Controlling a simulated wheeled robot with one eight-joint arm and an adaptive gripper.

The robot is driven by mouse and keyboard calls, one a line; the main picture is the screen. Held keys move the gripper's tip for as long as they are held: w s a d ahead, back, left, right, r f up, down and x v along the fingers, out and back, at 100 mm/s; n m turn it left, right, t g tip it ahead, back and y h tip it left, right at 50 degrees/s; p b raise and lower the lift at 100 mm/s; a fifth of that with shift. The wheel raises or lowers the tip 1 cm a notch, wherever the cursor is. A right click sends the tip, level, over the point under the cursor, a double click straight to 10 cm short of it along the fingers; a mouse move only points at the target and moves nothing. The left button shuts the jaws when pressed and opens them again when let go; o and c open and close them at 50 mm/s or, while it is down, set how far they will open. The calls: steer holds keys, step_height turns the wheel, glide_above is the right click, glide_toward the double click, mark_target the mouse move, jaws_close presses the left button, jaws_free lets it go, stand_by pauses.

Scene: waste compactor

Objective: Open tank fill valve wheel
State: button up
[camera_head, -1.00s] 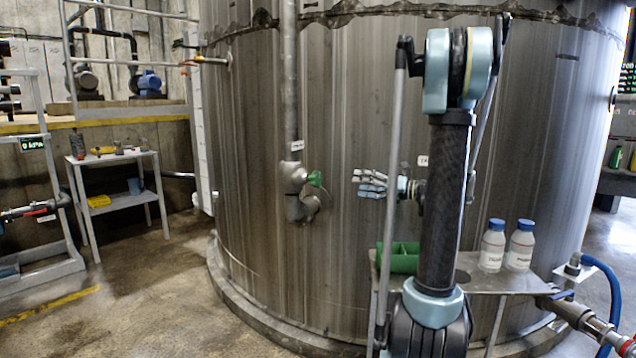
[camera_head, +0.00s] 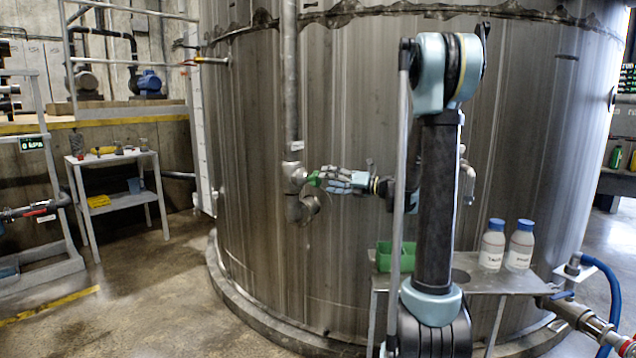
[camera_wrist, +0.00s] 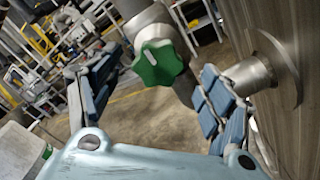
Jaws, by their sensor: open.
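The green valve wheel (camera_wrist: 158,62) is a lobed knob with a white mark, on a grey metal pipe fitting on the tank side. In the head view the green wheel (camera_head: 314,179) sits at the lower end of the vertical pipe (camera_head: 290,90). My gripper (camera_head: 322,180) is at the wheel from the right, its fingertips partly covering it. In the wrist view my gripper (camera_wrist: 150,85) is open, with one blue-padded finger left of the wheel and the other to the right, below it. Contact with the wheel is not visible.
The tank wall (camera_head: 250,130) rises close behind the fitting. A bench (camera_head: 465,270) with a green bin (camera_head: 383,257) and two white bottles (camera_head: 492,247) stands at the lower right. A small table (camera_head: 110,158) is at left. The floor between is clear.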

mark_target(317, 178)
steer(key=shift+x, duration=2.55)
steer(key=c, duration=1.1)
